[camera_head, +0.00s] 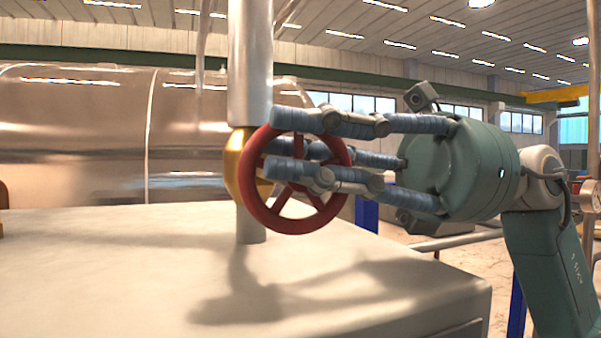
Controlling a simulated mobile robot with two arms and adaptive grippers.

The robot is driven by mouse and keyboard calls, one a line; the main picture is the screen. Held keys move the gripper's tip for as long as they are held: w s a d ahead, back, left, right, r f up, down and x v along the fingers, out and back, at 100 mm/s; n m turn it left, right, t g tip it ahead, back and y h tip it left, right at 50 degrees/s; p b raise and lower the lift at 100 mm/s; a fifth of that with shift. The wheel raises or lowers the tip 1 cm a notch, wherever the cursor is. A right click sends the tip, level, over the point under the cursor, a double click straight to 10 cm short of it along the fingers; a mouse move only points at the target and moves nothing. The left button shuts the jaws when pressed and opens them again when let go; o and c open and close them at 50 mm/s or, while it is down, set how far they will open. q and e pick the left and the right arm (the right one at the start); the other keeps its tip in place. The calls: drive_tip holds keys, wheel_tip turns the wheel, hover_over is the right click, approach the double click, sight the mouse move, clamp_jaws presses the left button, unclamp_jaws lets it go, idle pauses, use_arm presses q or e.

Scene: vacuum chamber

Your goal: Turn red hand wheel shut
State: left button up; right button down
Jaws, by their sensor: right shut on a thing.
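The red hand wheel (291,226) stands upright in front of a brass valve body (236,165) on a vertical grey pipe (251,70). My right gripper (290,145) reaches in from the right, its blue-grey fingers shut on the wheel. One finger lies across the top of the rim, and others cross the wheel's middle near the spokes. The fingers hide parts of the rim and the hub. My left gripper is not in view.
A pale box-shaped surface (120,270) lies below the valve, with the lower pipe meeting it. A large shiny metal tank (80,135) fills the back left. Blue posts (367,213) and a horizontal rail (455,240) stand behind and below my right arm.

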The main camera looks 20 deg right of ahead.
drive_tip(key=shift+r, duration=0.15)
drive_tip(key=c, duration=1.6)
unclamp_jaws()
drive_tip(key=shift+d, duration=0.1)
drive_tip(key=d, duration=0.4)
drive_tip(key=d+f, duration=0.1)
drive_tip(key=d, duration=0.7)
drive_tip(key=shift+w+f, duration=0.2)
drive_tip(key=shift+f, duration=0.15)
